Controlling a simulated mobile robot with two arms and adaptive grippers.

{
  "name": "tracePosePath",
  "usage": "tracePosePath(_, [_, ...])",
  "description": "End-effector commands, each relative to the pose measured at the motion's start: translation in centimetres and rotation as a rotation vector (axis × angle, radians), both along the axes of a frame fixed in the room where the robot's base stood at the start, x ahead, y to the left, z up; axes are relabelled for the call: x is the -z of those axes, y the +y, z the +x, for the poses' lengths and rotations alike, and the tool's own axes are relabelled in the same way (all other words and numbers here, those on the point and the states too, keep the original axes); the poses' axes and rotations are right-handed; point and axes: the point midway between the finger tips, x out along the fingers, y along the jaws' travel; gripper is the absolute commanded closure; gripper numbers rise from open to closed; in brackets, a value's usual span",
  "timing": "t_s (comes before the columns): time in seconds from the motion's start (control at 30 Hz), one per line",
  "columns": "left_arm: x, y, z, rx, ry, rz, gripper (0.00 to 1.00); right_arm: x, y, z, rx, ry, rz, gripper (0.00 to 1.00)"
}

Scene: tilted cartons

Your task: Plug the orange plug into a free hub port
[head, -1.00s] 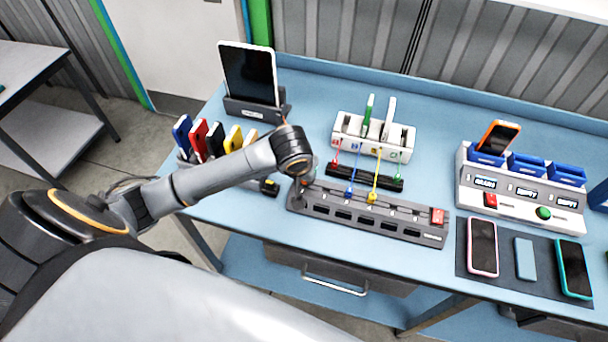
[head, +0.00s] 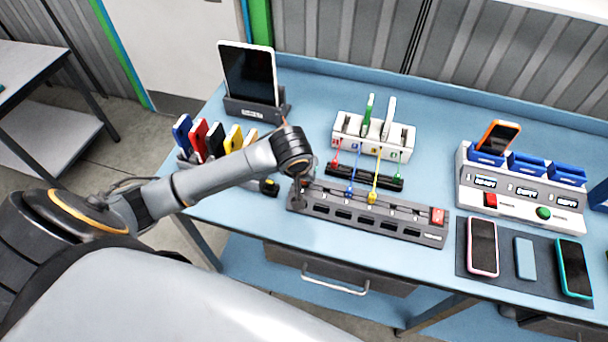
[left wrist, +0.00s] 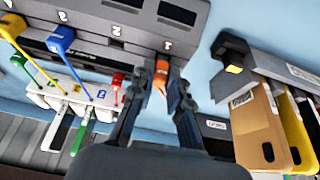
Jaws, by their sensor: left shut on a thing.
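The orange plug (left wrist: 161,72) is between my left gripper's fingers in the left wrist view, against the hub edge beside the number 1. I cannot tell how deep it sits in the port. My left gripper (left wrist: 172,97) is shut on it. In the head view this gripper (head: 303,187) is at the left end of the grey hub (head: 410,234), and the plug is hidden there. The hub also shows in the left wrist view (left wrist: 195,35). A blue plug (left wrist: 60,38) and a yellow plug (left wrist: 12,27) stand at other hub positions. My right gripper is not in view.
A white charging block (head: 345,130) with coloured cables stands behind the hub. A phone station (head: 520,200) and dark mat (head: 508,270) are at right.

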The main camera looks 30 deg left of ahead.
Motion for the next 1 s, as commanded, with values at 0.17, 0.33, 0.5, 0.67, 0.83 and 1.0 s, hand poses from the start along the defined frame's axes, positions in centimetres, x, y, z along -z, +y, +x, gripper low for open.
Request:
tracePosePath(0.17, [0.3, 0.0, 0.0, 0.0, 0.0, 0.0, 1.0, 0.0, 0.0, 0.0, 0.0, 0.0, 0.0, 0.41])
tracePosePath(0.33, [0.4, 0.0, 0.0, 0.0, 0.0, 0.0, 1.0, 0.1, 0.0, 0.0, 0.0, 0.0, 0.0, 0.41])
tracePosePath(0.5, [0.7, 0.0, 0.0, 0.0, 0.001, 0.0, 1.0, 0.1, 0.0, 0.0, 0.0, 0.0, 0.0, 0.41])
tracePosePath(0.67, [0.9, 0.0, -0.1, 0.0, 0.002, 0.0, 1.0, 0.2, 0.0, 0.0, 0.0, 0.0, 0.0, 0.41])
tracePosePath(0.83, [1.2, 0.0, -0.1, 0.001, 0.003, 0.0, 1.0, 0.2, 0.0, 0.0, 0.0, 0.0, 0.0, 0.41])
tracePosePath(1.0, [1.3, 0.0, -0.1, 0.001, 0.004, 0.0, 1.0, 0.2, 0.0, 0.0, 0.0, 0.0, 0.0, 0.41])
